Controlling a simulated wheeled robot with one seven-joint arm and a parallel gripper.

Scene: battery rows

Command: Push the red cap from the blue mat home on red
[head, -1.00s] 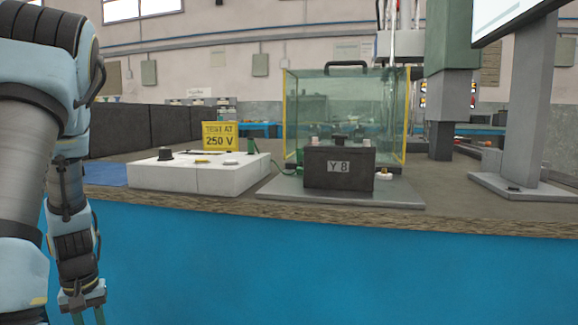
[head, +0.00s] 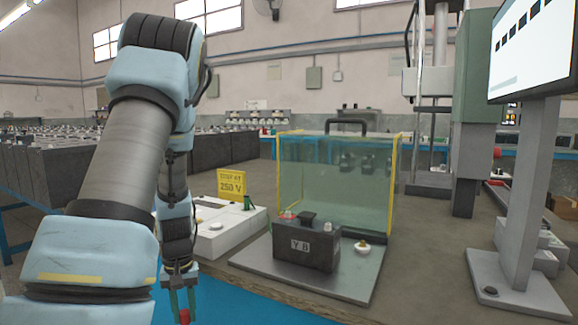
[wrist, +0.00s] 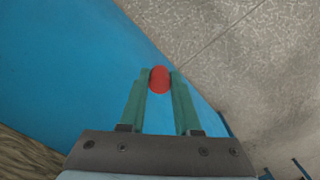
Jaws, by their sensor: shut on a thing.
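The red cap (head: 184,317) is between the green fingers of my gripper (head: 180,303), low at the bottom edge of the head view. In the wrist view the red cap (wrist: 160,79) sits between the fingertips of my gripper (wrist: 160,88), shut on it.
A white tester box (head: 222,228) with a yellow 250 V sign (head: 231,186) stands left of the battery. A clear tank (head: 335,175) stands behind it. A screen post (head: 527,185) rises at right. Bare bench top lies between plate and post.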

